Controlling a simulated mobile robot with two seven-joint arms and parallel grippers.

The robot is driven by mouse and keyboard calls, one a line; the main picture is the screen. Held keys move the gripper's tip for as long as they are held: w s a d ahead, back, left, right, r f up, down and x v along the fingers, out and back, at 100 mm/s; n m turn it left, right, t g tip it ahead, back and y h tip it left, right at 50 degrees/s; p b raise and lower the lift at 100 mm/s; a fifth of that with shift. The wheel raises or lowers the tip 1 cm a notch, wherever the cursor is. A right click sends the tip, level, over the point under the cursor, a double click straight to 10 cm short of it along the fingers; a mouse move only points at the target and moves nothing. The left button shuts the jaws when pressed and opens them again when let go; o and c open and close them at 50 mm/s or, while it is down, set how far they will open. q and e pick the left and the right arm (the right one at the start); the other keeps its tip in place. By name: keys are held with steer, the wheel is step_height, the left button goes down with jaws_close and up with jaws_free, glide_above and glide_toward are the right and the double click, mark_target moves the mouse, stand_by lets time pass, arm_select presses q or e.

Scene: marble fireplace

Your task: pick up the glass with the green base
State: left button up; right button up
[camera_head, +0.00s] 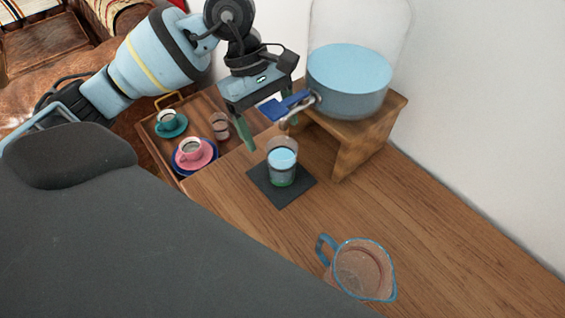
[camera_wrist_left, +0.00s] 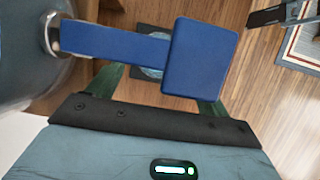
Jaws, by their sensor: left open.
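The glass with the green base (camera_head: 283,167) stands upright on a dark square mat (camera_head: 262,186) and holds bluish liquid. My left gripper (camera_head: 272,134) is open and empty. Its green fingers point down, above and just behind the glass, close to the blue tap lever (camera_head: 286,106). In the left wrist view the blue tap lever (camera_wrist_left: 200,58) crosses in front of my fingers and hides most of the glass. A bit of the glass (camera_wrist_left: 152,72) and the mat (camera_wrist_left: 148,38) show beyond it. My right gripper is not in view.
A dispenser with a blue tank (camera_head: 345,85) stands on a wooden stand (camera_head: 358,150) at the back right. A glass pitcher (camera_head: 364,272) stands at the front right. A wooden tray (camera_head: 158,139) with cups is on the left. Table between mat and pitcher is clear.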

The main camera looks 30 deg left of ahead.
mark_target(278, 144)
arm_select(q)
steer(key=shift+w+p+x, duration=0.15)
steer(key=shift+x, duration=1.2)
steer(key=shift+w+p+x, duration=0.1)
steer(key=shift+p+x, duration=0.05)
steer(key=shift+x, duration=1.15)
steer(key=shift+a+f, duration=0.1)
steer(key=shift+a, duration=0.05)
steer(key=c, duration=1.7)
